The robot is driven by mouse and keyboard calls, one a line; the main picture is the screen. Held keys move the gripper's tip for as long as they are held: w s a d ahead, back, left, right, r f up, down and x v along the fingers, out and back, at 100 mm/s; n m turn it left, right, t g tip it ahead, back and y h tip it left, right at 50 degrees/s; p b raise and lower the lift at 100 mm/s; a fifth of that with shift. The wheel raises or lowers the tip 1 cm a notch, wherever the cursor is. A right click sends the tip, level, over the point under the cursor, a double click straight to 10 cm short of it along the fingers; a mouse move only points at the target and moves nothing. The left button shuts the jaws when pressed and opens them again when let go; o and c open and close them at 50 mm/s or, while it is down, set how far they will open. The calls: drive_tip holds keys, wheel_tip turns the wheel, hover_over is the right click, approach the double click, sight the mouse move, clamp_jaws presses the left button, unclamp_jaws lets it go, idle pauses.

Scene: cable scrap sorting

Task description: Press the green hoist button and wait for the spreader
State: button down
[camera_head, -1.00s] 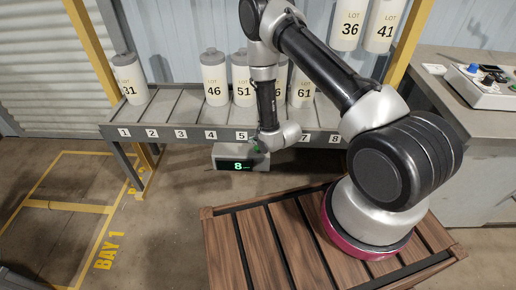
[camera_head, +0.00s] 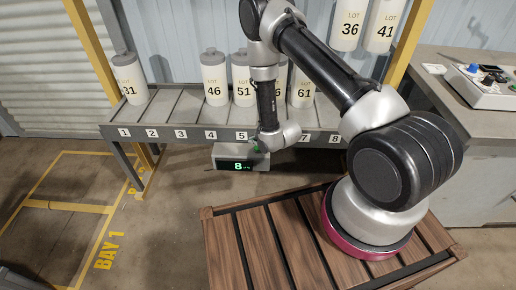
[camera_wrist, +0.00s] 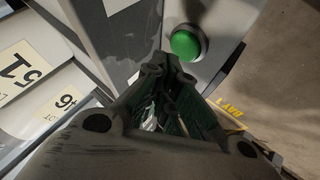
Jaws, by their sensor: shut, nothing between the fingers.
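The green button (camera_wrist: 187,43) is a round domed cap on a grey housing, at the top centre of the wrist view. My gripper (camera_wrist: 168,66) is shut and empty, its fingertips just below the button in that view. A small gap seems to show between tips and cap; I cannot tell contact for sure. In the head view my gripper (camera_head: 258,145) is at the shelf's front edge, by a grey box with a green-lit display (camera_head: 236,166) that reads 8. The button is not clear in the head view. I cannot make out a spreader.
Lot-labelled canisters such as 46 (camera_head: 214,80) and 61 (camera_head: 302,85) stand in the numbered shelf (camera_head: 180,135). Canisters 36 (camera_head: 350,22) and 41 (camera_head: 383,28) are higher up. A control box (camera_head: 482,88) sits on the right bench. Floor at left is clear.

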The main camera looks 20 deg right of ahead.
sight(256, 149)
drive_tip(key=shift+f, duration=0.1)
drive_tip(key=shift+f, duration=0.3)
drive_tip(key=shift+f, duration=0.45)
idle(0.6)
drive_tip(key=shift+r, duration=3.4)
